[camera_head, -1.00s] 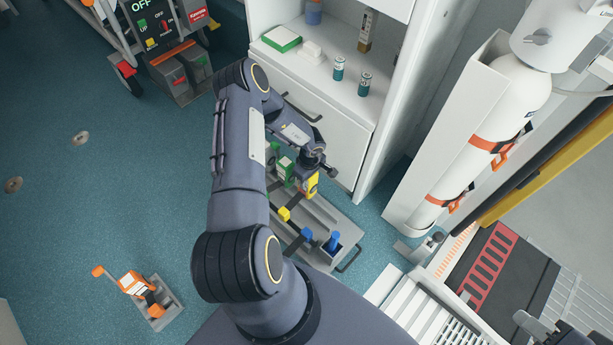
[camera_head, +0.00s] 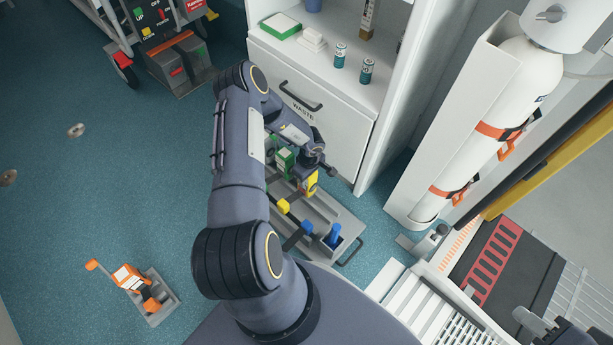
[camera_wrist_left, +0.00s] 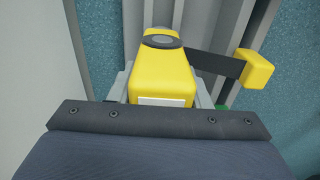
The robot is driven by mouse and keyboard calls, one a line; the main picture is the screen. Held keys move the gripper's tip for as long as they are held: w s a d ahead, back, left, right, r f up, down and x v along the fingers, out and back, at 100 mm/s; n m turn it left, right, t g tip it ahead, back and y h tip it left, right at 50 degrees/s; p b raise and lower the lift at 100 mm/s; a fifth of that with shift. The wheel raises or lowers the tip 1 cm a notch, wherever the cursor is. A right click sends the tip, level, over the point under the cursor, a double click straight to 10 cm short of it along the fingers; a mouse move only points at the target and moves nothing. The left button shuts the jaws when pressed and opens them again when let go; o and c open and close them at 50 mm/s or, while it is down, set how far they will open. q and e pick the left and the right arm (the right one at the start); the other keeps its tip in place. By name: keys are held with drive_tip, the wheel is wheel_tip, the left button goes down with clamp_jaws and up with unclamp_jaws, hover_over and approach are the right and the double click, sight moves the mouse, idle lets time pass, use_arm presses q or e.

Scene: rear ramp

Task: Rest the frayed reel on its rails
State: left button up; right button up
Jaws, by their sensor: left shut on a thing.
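My left gripper (camera_head: 313,172) is shut on a yellow reel (camera_head: 311,184), over a grey tray with rails (camera_head: 325,208). In the left wrist view the yellow reel (camera_wrist_left: 160,72) fills the middle, with a dark strap running right to a yellow end block. Pale rail-like strips show beside and behind it; I cannot tell whether it touches them. A green reel (camera_head: 285,160) is beside it to the left, partly hidden by my arm. No fraying can be made out. My right gripper (camera_head: 553,330) shows only partly at the bottom right; its jaws are unclear.
A white cabinet (camera_head: 335,125) rises just behind the tray. A white-cased cylinder (camera_head: 490,125) stands to the right. An orange device (camera_head: 132,280) sits on the floor at left, with open floor around it.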

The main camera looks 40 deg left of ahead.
use_arm(q)
drive_tip(key=o, duration=1.5)
drive_tip(key=shift+c, duration=0.2)
wheel_tip(320, 180, up, 8)
drive_tip(key=p, duration=0.3)
